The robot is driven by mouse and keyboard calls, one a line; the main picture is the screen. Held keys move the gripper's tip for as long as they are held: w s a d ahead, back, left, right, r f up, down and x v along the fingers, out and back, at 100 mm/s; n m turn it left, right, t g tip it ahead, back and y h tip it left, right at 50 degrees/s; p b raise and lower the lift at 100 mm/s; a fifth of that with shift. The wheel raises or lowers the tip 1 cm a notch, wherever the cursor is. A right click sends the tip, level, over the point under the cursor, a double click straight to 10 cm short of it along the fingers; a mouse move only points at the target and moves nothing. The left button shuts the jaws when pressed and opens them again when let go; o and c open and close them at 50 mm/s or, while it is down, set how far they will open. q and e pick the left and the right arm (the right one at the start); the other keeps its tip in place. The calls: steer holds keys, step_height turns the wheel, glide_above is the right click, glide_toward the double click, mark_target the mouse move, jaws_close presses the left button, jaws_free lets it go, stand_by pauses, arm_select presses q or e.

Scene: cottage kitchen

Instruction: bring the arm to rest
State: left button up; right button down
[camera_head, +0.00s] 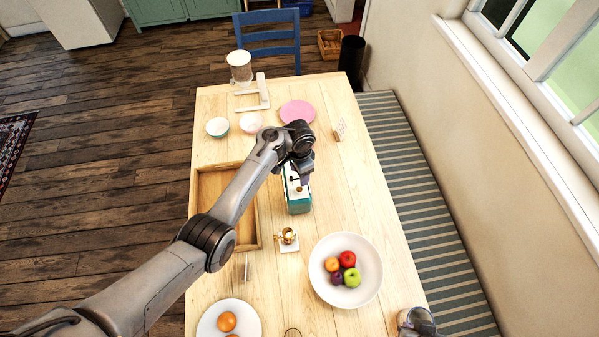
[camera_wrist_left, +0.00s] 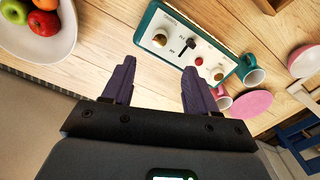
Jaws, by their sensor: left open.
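My left arm reaches in from the lower left over the table in the head view. My left gripper (camera_head: 304,180) hangs over a teal box with a white control panel (camera_head: 298,206). In the left wrist view the gripper's two dark fingers (camera_wrist_left: 158,68) are apart with nothing between them. There the box (camera_wrist_left: 184,43) lies beyond the fingertips, showing knobs, a dark lever and a red button. I cannot tell how much space separates fingers and box. A grey and dark part at the bottom right edge seems to be my right gripper (camera_head: 420,323), mostly cut off.
A white bowl of fruit (camera_head: 321,284) and a plate with oranges (camera_head: 206,326) are nearer. A wooden tray (camera_head: 253,233) lies partly under my arm. A small gold item (camera_head: 287,236) stands nearby. A pink plate (camera_head: 297,111) and small bowls (camera_head: 217,127) are farther back.

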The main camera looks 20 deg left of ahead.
arm_select(q)
steer(key=shift+s, duration=0.1)
steer(key=s+a+r+n+t+p, duration=0.1)
steer(key=s+a+n+p, duration=0.15)
steer(key=s, duration=0.55)
steer(key=s+a+r+n+t+p, duration=0.1)
steer(key=s+p, duration=0.2)
steer(key=s, duration=0.5)
steer(key=s+r+n+t+p, duration=0.1)
steer(key=s+r+p, duration=0.3)
steer(key=s+r, duration=1)
steer(key=s+n, duration=0.1)
steer(key=s, duration=0.2)
steer(key=shift+s+a+r+t, duration=0.15)
steer(key=shift+a+r+t, duration=0.05)
steer(key=shift+r+t, duration=0.1)
steer(key=shift+n, duration=0.25)
steer(key=shift+c, duration=0.4)
